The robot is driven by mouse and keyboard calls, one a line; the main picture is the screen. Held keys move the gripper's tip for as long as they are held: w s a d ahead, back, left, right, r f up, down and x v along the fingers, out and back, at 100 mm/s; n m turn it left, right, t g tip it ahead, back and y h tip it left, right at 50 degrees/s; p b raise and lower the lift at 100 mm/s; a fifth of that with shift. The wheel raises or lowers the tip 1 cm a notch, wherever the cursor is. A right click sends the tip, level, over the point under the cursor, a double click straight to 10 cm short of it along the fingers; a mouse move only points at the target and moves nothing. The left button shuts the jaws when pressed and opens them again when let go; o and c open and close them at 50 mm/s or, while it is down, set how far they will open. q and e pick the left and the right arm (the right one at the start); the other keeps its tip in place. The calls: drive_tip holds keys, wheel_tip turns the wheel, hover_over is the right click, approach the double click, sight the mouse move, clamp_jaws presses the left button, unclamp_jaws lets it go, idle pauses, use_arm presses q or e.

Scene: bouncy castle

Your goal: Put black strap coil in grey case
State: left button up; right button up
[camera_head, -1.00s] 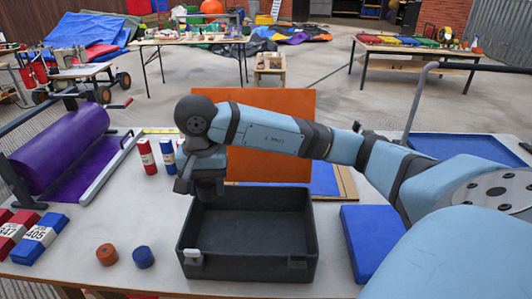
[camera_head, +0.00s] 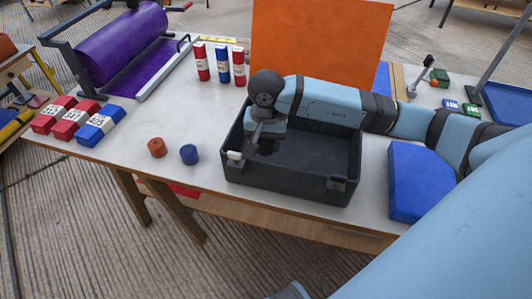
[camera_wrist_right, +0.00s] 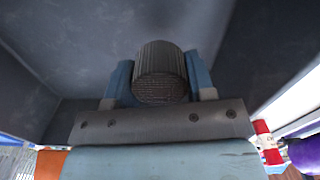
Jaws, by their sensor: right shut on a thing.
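The grey case (camera_head: 285,188) is an open, dark box at the front of the table in the head view. Its inner wall fills much of the right wrist view (camera_wrist_right: 45,75). My right gripper (camera_head: 262,147) reaches down into the left part of the case. In the right wrist view it (camera_wrist_right: 160,88) is shut on the black strap coil (camera_wrist_right: 160,72), a short ribbed dark cylinder between the two fingers. The coil is hidden in the head view, and I cannot tell whether it touches the case floor. My left gripper is not in view.
A blue block (camera_head: 420,182) lies right of the case. Orange (camera_head: 157,148) and blue (camera_head: 189,154) coils sit to its left. An orange panel (camera_head: 320,45) stands behind. The table's front edge is close.

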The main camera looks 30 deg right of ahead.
sight(266, 153)
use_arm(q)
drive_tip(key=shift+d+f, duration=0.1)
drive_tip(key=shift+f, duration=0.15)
use_arm(e)
drive_tip(key=shift+f, duration=2.2)
use_arm(q)
drive_tip(key=shift+b, duration=0.3)
use_arm(e)
drive_tip(key=shift+f, duration=0.25)
drive_tip(key=o, duration=0.9)
drive_tip(key=shift+r, duration=0.1)
drive_tip(key=shift+r, duration=0.3)
wheel_tip(266, 153, up, 12)
drive_tip(key=shift+f+p, duration=0.15)
drive_tip(key=shift+p, duration=0.5)
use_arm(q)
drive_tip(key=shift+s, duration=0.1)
